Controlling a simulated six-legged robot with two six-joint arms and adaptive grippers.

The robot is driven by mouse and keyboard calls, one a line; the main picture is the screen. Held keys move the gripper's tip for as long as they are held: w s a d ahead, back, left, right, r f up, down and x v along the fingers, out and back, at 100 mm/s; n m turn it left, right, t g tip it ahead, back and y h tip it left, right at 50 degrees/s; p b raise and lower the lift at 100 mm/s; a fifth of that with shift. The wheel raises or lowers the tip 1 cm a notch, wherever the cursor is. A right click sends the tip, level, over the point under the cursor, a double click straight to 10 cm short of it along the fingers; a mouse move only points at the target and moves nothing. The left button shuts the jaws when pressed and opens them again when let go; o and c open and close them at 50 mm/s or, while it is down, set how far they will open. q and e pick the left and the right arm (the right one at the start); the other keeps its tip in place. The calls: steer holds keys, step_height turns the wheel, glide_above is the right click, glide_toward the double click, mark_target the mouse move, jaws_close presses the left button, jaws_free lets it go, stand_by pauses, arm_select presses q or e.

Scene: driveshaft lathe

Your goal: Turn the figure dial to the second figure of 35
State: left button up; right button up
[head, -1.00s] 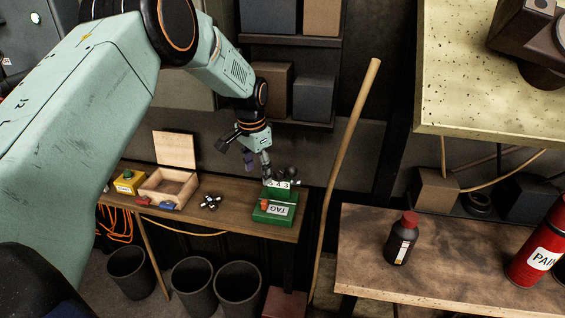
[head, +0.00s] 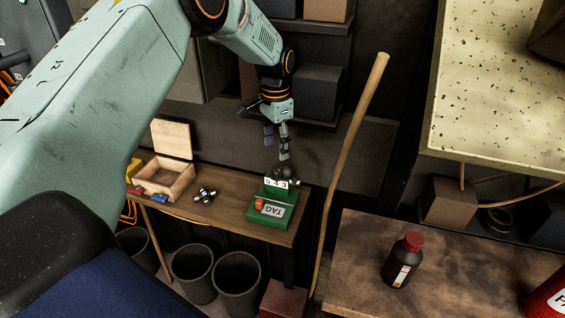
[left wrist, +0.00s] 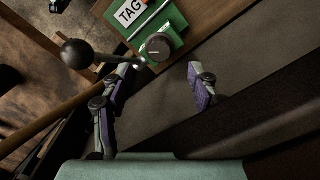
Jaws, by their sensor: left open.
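The green tag machine (head: 284,216) stands on the wooden bench, with a TAG plate on its front and white figure tiles (head: 275,183) on top that I cannot read surely. In the left wrist view, a round dark dial (left wrist: 157,47) with a pale mark sits at the edge of the green body (left wrist: 172,19). A lever with a black ball (left wrist: 77,54) sticks out beside it. My left gripper (head: 284,155) hangs just above and behind the machine. In the left wrist view its fingers (left wrist: 158,75) are apart and empty, with the dial beyond the gap. My right gripper is not in view.
An open wooden box (head: 168,182) and a small dark knobbed part (head: 204,195) lie left on the bench (head: 225,218). A wooden pole (head: 348,150) leans right of the machine. A dark bottle (head: 402,262) stands on the nearer table (head: 350,255). Boxes fill shelves behind.

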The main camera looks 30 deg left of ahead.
mark_target(276, 169)
arm_select(q)
steer(key=shift+d+f, duration=0.15)
steer(key=shift+f, duration=0.05)
steer(key=f, duration=0.6)
steer(key=shift+s+a+p, duration=0.2)
steer(key=shift+a+p, duration=0.05)
steer(key=shift+p, duration=0.15)
steer(key=shift+w+d+f, duration=0.1)
steer(key=shift+d+f, duration=0.05)
steer(key=shift+f, duration=0.45)
steer(key=shift+c, duration=0.6)
steer(key=c, duration=1)
